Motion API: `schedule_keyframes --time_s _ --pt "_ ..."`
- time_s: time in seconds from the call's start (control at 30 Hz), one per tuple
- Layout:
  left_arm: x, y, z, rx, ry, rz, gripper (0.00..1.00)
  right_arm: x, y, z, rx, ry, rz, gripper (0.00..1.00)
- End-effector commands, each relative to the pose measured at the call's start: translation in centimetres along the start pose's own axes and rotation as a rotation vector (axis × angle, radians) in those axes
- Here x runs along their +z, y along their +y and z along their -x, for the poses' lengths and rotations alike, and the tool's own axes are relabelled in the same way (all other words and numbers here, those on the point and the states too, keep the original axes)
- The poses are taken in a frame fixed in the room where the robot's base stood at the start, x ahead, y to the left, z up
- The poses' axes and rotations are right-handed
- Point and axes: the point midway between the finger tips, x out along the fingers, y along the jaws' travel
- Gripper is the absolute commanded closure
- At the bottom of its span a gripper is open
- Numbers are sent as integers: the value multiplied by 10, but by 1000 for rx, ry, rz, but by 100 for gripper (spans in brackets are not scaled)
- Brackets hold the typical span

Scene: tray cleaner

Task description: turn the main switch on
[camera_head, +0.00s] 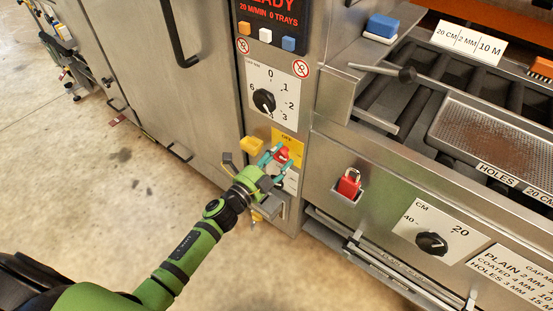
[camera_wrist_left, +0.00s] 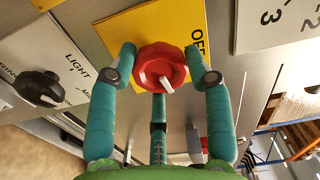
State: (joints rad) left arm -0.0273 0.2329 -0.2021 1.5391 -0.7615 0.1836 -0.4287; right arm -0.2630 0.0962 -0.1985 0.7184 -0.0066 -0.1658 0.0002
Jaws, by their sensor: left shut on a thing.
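The main switch is a red round knob (camera_head: 282,154) on a yellow plate (camera_head: 287,138) on the machine's front column. In the left wrist view the red knob (camera_wrist_left: 161,68) has a white pointer mark towards its lower right. The yellow plate (camera_wrist_left: 150,28) carries a partly visible word beginning "OF". My left gripper (camera_head: 277,160) has its teal fingers on both sides of the knob. The left wrist view shows the same gripper (camera_wrist_left: 163,74) shut on the knob's rim. My right gripper does not show.
Above the switch is a black numbered dial (camera_head: 264,100) under a display reading "READY". A yellow block (camera_head: 251,145) juts out left of the switch. A red padlock (camera_head: 349,183) hangs to the right. A LIGHT knob (camera_wrist_left: 40,88) sits beside the yellow plate. Open floor lies left.

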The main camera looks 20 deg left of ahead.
Motion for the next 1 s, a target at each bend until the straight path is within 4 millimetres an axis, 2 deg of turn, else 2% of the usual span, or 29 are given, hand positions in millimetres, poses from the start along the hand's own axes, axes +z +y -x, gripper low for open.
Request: schedule_keyframes --time_s 0.03,0.4,0.9,0.93,0.97,1.0 --pt "-7 -4 -2 -14 17 -27 82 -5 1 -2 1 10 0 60" --pt "-9 -3 -2 -13 20 -163 82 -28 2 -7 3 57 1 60" --pt "-9 -2 -2 -10 19 -178 82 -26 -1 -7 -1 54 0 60" --pt "-9 -2 -2 -10 19 -178 46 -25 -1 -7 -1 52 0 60" --pt "-9 -2 -2 -10 19 -178 34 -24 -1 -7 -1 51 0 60" --pt "-9 -2 -2 -10 18 -178 27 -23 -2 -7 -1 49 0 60"
